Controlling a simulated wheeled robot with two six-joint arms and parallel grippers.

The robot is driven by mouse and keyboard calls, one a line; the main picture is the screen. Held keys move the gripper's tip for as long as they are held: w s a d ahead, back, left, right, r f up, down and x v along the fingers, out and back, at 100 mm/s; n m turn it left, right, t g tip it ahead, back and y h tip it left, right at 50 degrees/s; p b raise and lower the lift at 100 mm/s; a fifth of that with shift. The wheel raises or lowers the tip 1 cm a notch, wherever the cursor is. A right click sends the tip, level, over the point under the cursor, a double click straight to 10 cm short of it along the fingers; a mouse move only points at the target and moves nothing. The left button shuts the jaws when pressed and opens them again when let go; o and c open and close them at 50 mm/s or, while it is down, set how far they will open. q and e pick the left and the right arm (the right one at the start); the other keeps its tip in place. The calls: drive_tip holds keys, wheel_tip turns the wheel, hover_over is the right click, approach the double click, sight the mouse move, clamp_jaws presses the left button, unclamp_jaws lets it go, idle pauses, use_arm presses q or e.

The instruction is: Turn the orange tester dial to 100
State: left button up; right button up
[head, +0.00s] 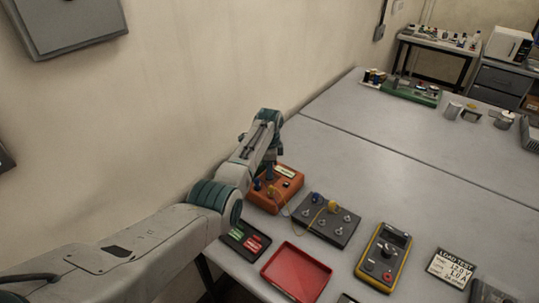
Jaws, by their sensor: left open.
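The orange tester (289,196) is a box on the grey table near the wall, with a pale display on its top at the back. Blue posts and a small dark part show on its top. My left arm reaches in from the left, and my left gripper (270,176) points down at the left part of the tester top, open. The gripper and wrist cover part of the tester. I cannot make out the dial's setting or whether the fingers are around it. My right gripper is out of view.
A dark terminal board (340,236) with a yellow wire stands right of the tester. In front are a red tray (297,272) and a black tray (258,252) with red and green pieces. A yellow multimeter (384,258) and a load test card (453,268) lie to the right. The table's middle is clear.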

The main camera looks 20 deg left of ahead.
use_arm(q)
wheel_tip(320, 180, up, 8)
drive_tip(key=b, duration=0.2)
drive_tip(key=shift+r+b, duration=0.2)
drive_tip(key=shift+b, duration=0.1)
drive_tip(key=shift+s+f, duration=0.1)
drive_tip(key=shift+f, duration=0.05)
